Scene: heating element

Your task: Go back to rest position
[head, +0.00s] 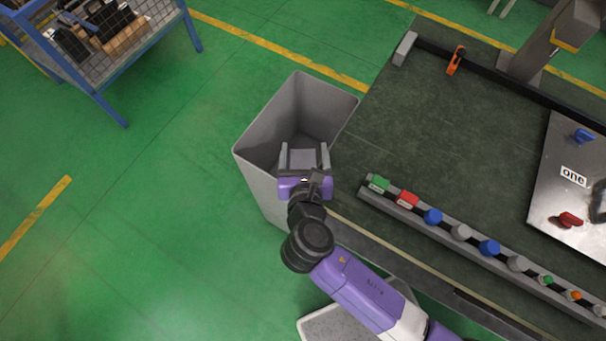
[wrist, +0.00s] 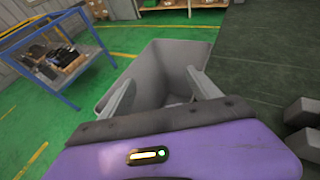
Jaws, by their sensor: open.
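My gripper (head: 304,158) is open, its two grey fingers apart with nothing seen between them. In the head view it is over the near side of a grey bin (head: 264,140), which stands on the floor against the left end of the workbench. In the wrist view the fingers of my gripper (wrist: 158,92) point into the open bin (wrist: 128,82). Something pale lies at the bottom of the bin, too small to tell what. My purple arm reaches up from the lower right of the head view.
The dark workbench (head: 440,130) is right of the bin. A rail (head: 415,216) with several coloured buttons runs along its front edge. A metal panel (head: 555,190) and an orange clamp (head: 456,60) are on the bench. A blue wire cart (head: 125,45) stands upper left. Green floor on the left is free.

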